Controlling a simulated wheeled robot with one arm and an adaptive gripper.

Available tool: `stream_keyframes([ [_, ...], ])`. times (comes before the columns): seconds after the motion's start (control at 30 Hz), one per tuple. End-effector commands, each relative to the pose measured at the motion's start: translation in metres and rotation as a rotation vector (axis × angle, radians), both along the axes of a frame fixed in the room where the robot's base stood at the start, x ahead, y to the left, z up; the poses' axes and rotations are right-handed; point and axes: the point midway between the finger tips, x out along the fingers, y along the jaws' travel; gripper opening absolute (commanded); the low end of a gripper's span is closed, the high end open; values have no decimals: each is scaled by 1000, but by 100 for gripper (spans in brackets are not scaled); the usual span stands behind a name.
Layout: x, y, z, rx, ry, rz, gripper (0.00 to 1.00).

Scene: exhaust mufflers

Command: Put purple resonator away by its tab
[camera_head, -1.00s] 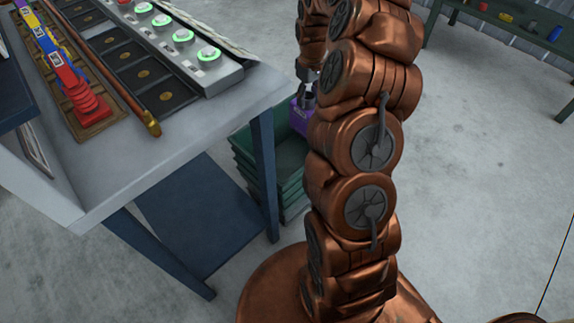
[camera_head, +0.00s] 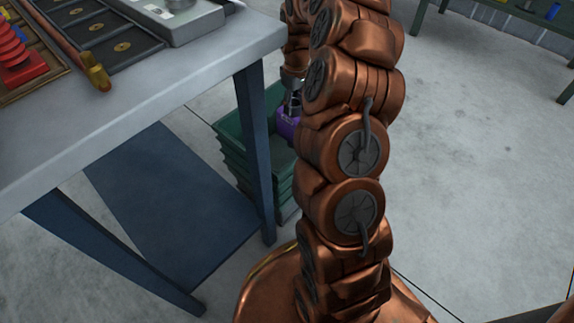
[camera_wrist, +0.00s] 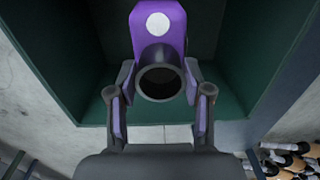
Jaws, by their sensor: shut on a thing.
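The purple resonator (camera_head: 288,125) hangs from my gripper (camera_head: 292,97) over the top green crate (camera_head: 226,131), partly hidden by my arm. In the wrist view the purple body (camera_wrist: 171,40) has a white round spot and a dark open pipe end. My gripper (camera_wrist: 160,82) is shut on the resonator, its two fingers on either side of the dark pipe. Green crate walls (camera_wrist: 262,72) surround the resonator's far part in that view. Whether it touches the crate, and the tab itself, I cannot make out.
A grey workbench (camera_head: 190,75) with blue legs (camera_head: 256,150) stands left of the crate stack, its near leg close beside the crates. A black tray (camera_head: 120,47) and a red ribbed part (camera_head: 18,55) lie on it. Open floor (camera_head: 480,170) is to the right.

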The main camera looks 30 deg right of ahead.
Motion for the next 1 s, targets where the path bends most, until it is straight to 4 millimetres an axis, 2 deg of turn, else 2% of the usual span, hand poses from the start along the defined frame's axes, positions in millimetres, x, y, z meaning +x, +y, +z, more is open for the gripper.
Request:
stream_keyframes([
  [0.03,0,0,-7,-1,-2,0,0],
  [0.27,0,0,-18,-1,-1,-1,0],
  [0.53,-1,0,-54,1,2,-1,0],
  [0.83,0,-1,-76,0,0,-1,0],
  [1.0,-1,-1,-101,1,2,-1,0],
])
